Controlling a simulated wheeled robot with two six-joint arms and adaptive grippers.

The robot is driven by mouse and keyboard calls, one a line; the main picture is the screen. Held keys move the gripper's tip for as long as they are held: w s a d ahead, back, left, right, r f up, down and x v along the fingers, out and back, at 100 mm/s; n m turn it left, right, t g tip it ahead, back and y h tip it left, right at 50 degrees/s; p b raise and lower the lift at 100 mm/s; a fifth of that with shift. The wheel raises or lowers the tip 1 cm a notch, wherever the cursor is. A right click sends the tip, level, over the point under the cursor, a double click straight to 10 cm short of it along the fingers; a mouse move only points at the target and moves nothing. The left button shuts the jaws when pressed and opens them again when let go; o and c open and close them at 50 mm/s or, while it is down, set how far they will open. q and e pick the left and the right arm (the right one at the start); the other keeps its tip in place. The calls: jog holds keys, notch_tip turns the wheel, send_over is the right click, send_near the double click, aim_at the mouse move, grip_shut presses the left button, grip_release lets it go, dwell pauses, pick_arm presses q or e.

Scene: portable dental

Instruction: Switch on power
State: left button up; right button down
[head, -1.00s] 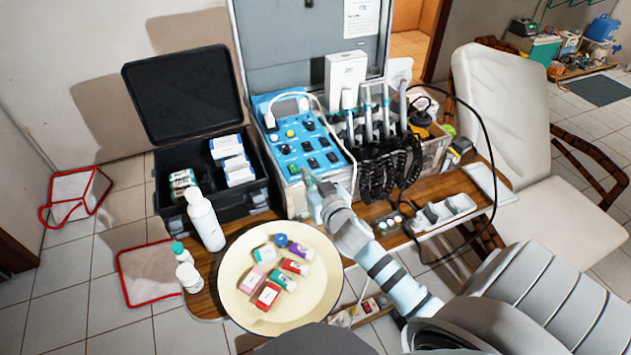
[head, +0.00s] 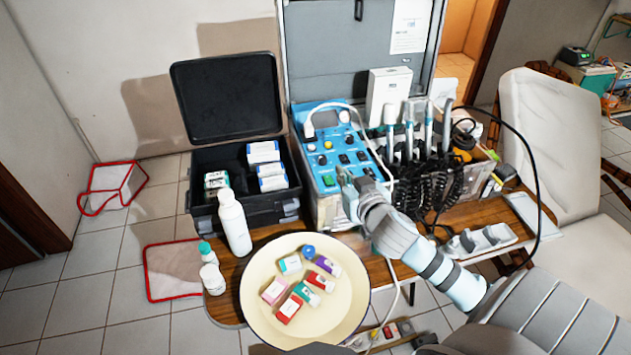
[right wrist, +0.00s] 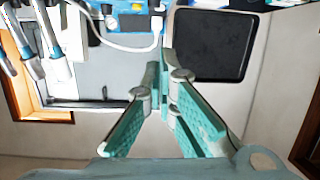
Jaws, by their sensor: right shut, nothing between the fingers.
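The blue control panel (head: 335,150) of the portable dental unit stands on the wooden table, with knobs and several dark rocker switches on its sloping face. A green switch (head: 329,181) sits at its lower left corner. My right gripper (head: 344,178) is shut and empty, its tips close to the panel's lower edge, just right of the green switch. I cannot tell whether they touch. In the right wrist view the gripper (right wrist: 160,72) points toward the unit, and part of the blue panel (right wrist: 125,8) shows at the top. My left gripper is not in view.
A cream round tray (head: 255,317) with small boxes lies at the front. A white bottle (head: 233,222) and an open black case (head: 197,222) stand left of the unit. Handpieces with coiled black hoses (head: 436,185) stand right of the panel. A white cable loops over the panel.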

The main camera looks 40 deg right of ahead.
jog(key=shift+s+d+f+m+g, duration=0.15)
jog(key=shift+s+f+m+g, duration=0.15)
jog(key=shift+s+m+g, duration=0.15)
jog(key=shift+w, duration=0.1)
jog(key=b, duration=0.2)
send_over(333, 189)
jog(key=f, duration=0.3)
jog(key=shift+s, duration=0.25)
jog(key=f, duration=0.3)
jog(key=shift+w+f, duration=0.25)
jog(key=shift+w, duration=0.15)
jog(key=shift+s+f, duration=0.15)
jog(key=shift+f, duration=0.2)
